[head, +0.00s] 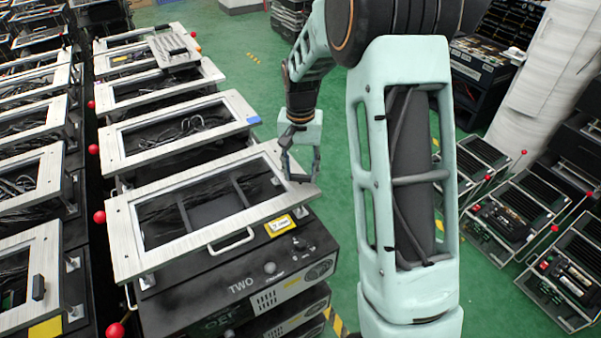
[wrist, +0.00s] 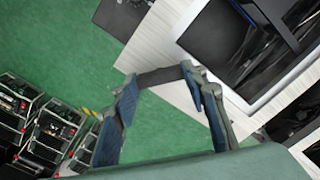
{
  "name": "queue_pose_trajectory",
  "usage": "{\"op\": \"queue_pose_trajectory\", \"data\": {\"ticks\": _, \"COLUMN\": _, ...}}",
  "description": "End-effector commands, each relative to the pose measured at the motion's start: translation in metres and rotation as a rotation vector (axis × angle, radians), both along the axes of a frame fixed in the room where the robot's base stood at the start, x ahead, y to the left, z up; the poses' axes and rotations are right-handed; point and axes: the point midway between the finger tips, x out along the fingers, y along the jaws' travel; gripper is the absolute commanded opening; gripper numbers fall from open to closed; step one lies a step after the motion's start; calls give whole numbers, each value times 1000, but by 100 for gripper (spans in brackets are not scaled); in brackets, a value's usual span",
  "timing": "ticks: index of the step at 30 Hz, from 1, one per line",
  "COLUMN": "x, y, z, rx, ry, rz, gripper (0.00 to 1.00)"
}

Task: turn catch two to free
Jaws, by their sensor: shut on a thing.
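The box marked TWO (head: 240,287) stands in front, with a pale framed lid (head: 130,243) on top and a handle on its near edge. My gripper (head: 303,178) is at the right far corner of that lid. In the wrist view my gripper (wrist: 160,80) shows two spread fingers with blue-grey pads. A grey bar (wrist: 160,76) runs between their tips, beside the white lid corner; it seems to be catch two, though I cannot make out its shape or setting.
A similar framed unit (head: 115,140) stands just behind, with more in the row. Red ball knobs (head: 99,217) stick up along the left side. Open green floor (head: 335,215) lies to the right, and black racks (head: 520,215) stand beyond it.

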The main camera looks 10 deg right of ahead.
Motion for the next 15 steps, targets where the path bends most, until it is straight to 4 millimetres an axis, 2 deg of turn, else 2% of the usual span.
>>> {"op": "queue_pose_trajectory", "data": {"ticks": 15, "x": 0, "y": -1, "z": 0, "rx": 0, "ry": -1, "rz": 454, "gripper": 16}}
